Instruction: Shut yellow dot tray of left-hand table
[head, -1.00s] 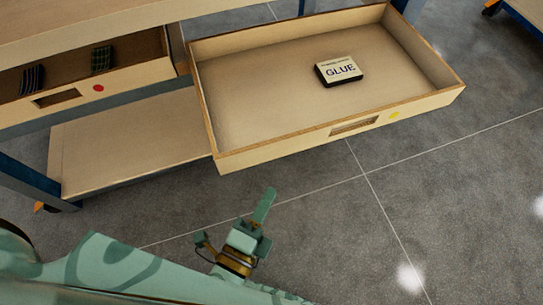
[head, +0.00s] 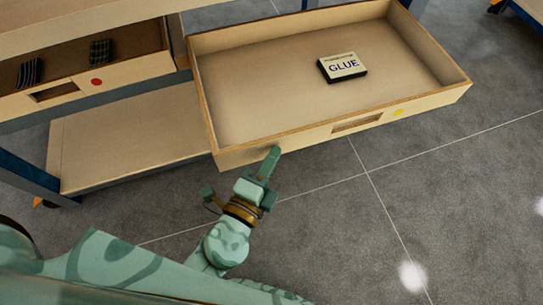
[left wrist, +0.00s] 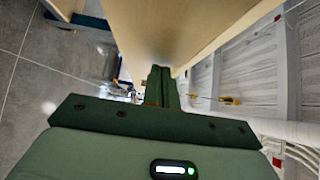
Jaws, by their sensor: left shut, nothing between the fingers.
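The yellow dot tray (head: 240,155) is a wooden drawer pulled far out of the table. Its front panel has a slot handle and a yellow mark (head: 398,113) to the right of it. A GLUE box (head: 342,67) lies inside. My left gripper (head: 270,163) is shut and empty, with its fingertips at the lower left part of the tray's front; I cannot tell whether they touch. In the left wrist view the shut fingers (left wrist: 160,85) point along a wooden panel. My right gripper is not in view.
A red dot tray (head: 97,82) with dark patterned items sits to the left in the same table. A lower wooden shelf (head: 130,145) lies beneath. The grey tiled floor (head: 440,200) in front and to the right is clear.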

